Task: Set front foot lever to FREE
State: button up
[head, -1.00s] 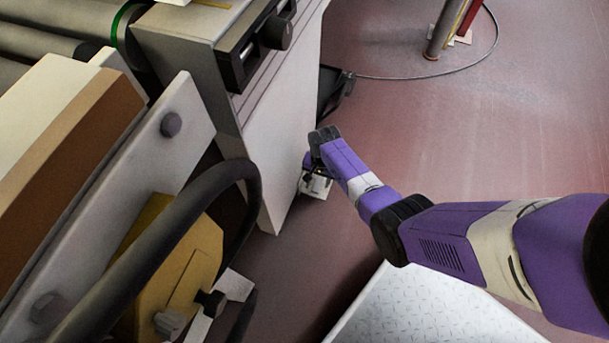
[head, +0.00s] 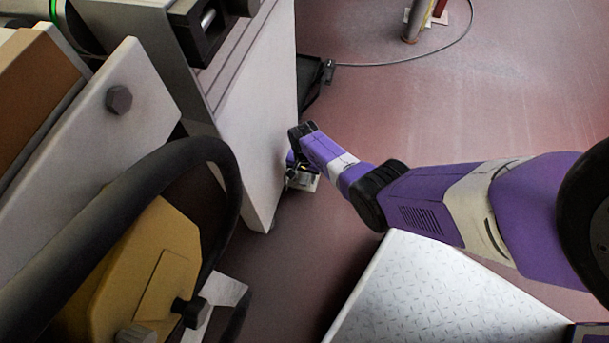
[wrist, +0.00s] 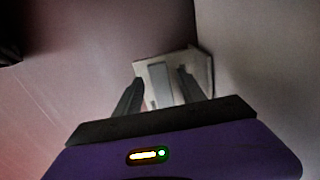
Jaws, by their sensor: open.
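My gripper (wrist: 158,76) is open in the wrist view, its two dark fingers pointing at a pale plate (wrist: 205,66) low beside a light panel. A narrow grey upright piece (wrist: 160,84), which looks like the foot lever, stands in front of the plate, between the fingers in the picture. I cannot tell whether the fingers touch it. In the head view the small pale foot assembly (head: 305,181) sits near the floor at the machine panel's lower edge, partly hidden by my wrist. No FREE marking is readable, and the lever's setting cannot be told.
The machine's white side panel (head: 258,130) stands just left of my gripper. A yellow housing (head: 150,265) and a thick dark hose (head: 110,215) are at the lower left. A cable (head: 400,60) lies on the reddish floor behind. Open floor (head: 480,110) is to the right.

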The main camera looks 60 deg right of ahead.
jog(key=shift+c, duration=0.5)
grip_shut()
jog(key=shift+s, duration=0.1)
jog(key=n, duration=0.2)
jog(key=s+d+n+p, duration=0.1)
jog(key=n, duration=0.1)
jog(key=shift+s+n, duration=0.2)
jog(key=shift+n, duration=0.1)
jog(key=n, duration=0.2)
jog(key=s+d+n, duration=0.1)
jog(key=n, duration=0.1)
jog(key=shift+d, duration=0.15)
jog(key=n, duration=0.1)
jog(key=d+n, duration=0.1)
jog(key=n, duration=0.3)
jog(key=shift+s+d, duration=0.15)
jog(key=shift+d, duration=0.2)
jog(key=shift+d+n+b, duration=0.2)
jog(key=shift+d+n, duration=0.2)
jog(key=shift+n, duration=0.7)
jog(key=shift+d+n+b, duration=0.2)
jog(key=shift+d+n, duration=0.2)
jog(key=shift+n, duration=0.7)
